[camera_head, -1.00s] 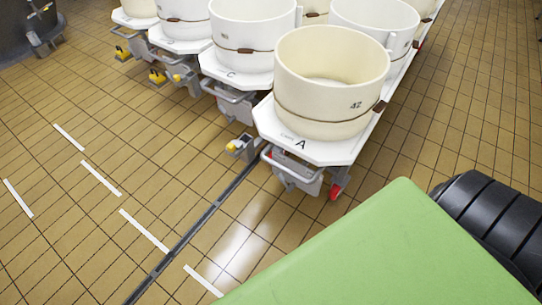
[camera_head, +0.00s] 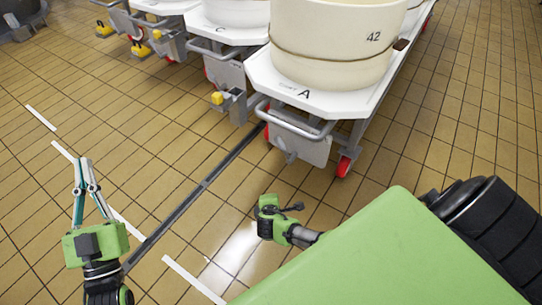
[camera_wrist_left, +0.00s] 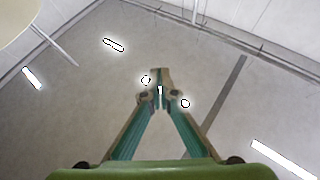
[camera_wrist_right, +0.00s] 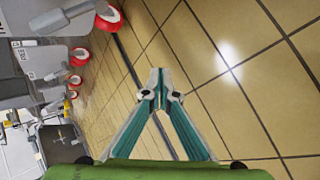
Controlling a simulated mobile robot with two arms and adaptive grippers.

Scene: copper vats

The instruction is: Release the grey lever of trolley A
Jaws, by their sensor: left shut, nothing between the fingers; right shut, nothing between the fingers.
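Trolley A (camera_head: 262,78) stands ahead of me in the head view, with a cream vat (camera_head: 330,45) on its white platform. Its front has a grey bar (camera_head: 297,131), a grey plate (camera_head: 305,150) and red wheels (camera_head: 343,167). I cannot tell which grey part is the lever. My left gripper (camera_head: 83,162) is shut and empty over the floor at left, well away from the trolley. My right gripper (camera_wrist_right: 158,80) is shut and empty, nearer to trolley A but apart from it; in the head view its fingers are hard to make out.
Trolley C (camera_head: 238,38) and other trolleys stand in a row to the left of trolley A. A dark floor channel (camera_head: 205,185) runs toward the front. The tiled floor before the trolleys is clear.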

